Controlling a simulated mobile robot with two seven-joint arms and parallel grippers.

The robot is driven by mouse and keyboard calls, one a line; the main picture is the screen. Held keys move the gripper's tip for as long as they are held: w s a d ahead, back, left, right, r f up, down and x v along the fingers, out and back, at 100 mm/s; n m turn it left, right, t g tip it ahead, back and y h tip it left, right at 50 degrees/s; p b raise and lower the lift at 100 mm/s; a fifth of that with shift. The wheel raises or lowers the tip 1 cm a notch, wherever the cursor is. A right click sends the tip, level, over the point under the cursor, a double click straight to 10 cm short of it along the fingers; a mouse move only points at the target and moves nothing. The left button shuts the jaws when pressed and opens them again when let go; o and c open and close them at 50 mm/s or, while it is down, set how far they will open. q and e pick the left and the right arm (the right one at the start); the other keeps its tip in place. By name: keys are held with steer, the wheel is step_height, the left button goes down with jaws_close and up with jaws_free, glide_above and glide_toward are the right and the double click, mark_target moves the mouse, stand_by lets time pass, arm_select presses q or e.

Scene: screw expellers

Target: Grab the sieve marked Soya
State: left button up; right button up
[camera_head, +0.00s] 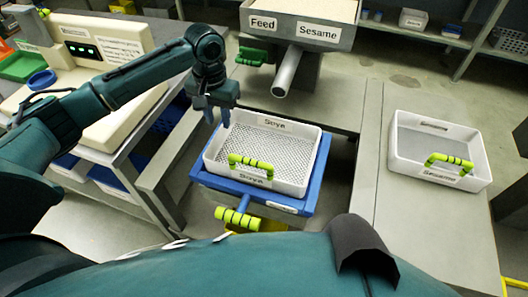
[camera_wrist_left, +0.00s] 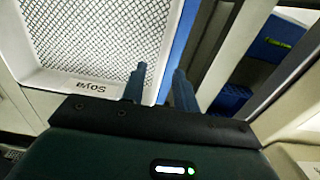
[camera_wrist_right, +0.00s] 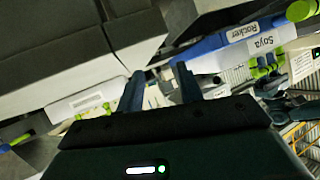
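The white sieve marked Soya (camera_head: 212,155) has a mesh floor and a yellow-green striped handle (camera_head: 250,165) at its near side. It sits on a blue tray (camera_head: 310,190). In the left wrist view its mesh (camera_wrist_left: 90,38) and Soya label fill the upper left. My left gripper (camera_head: 217,114) points down by the sieve's back left corner. Its fingers (camera_wrist_left: 159,86) are apart with the sieve's rim close to them; I cannot tell whether they touch. My right gripper (camera_wrist_right: 161,88) shows only in its own wrist view, fingers apart and empty, away from the Soya sieve (camera_wrist_right: 268,42).
A second white sieve marked Sesame (camera_head: 398,160) stands on the grey table (camera_head: 415,225) at right. A Feed/Sesame hopper (camera_head: 290,28) with a metal spout (camera_head: 287,73) stands behind the Soya sieve. A cream machine (camera_head: 90,50) is at left. A striped knob (camera_head: 236,218) juts in front of the tray.

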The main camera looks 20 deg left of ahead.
mark_target(218, 131)
arm_select(q)
steer(key=f, duration=0.4)
steer(key=f+b, duration=0.1)
steer(key=f, duration=0.1)
steer(key=shift+a+f, duration=0.4)
jaws_close()
steer(key=shift+r, duration=0.1)
